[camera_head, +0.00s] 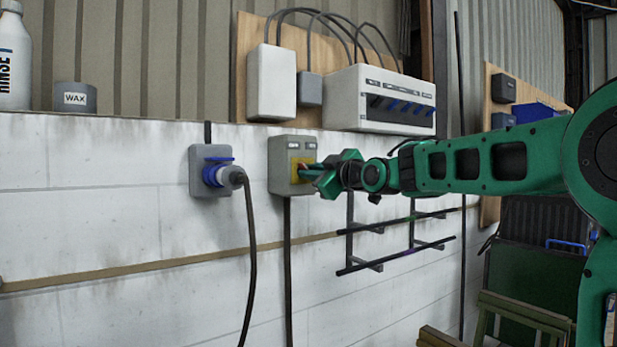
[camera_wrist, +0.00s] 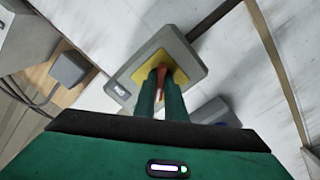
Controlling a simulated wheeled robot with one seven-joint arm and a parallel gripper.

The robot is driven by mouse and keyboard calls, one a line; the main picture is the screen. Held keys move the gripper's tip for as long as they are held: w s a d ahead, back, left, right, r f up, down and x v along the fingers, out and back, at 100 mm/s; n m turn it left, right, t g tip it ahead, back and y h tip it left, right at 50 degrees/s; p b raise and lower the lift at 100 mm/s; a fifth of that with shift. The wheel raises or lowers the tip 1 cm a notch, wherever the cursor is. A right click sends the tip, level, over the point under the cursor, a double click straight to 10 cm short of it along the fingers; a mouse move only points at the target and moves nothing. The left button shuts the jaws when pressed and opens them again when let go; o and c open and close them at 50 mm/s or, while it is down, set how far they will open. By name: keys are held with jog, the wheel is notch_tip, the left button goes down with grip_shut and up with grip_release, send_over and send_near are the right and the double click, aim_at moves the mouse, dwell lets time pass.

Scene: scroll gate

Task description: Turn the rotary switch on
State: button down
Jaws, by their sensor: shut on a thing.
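The rotary switch is a grey box (camera_head: 283,170) on the white block wall, with a yellow plate and a red handle. It also shows in the wrist view, where the yellow plate (camera_wrist: 150,68) and the red handle (camera_wrist: 160,78) stand between my fingers. My gripper (camera_head: 312,172) reaches the switch from the right, in front of the yellow plate. In the wrist view my gripper (camera_wrist: 161,85) has its two green fingers closed on the red handle. The fingers cover much of the handle, so its exact angle is hard to tell.
A blue plug in a grey socket (camera_head: 210,172) with a hanging cable is left of the switch. A white breaker box (camera_head: 380,98) and grey boxes are above. A black wire rack (camera_head: 395,240) is below my arm. A wax tin (camera_head: 75,97) stands on the ledge.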

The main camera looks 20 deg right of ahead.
jog(key=shift+d+m, duration=0.1)
jog(key=shift+m, duration=0.3)
jog(key=shift+d+m, duration=0.1)
jog(key=shift+m, duration=7.7)
jog(key=c, duration=1.8)
grip_release()
jog(key=shift+w+d, duration=0.1)
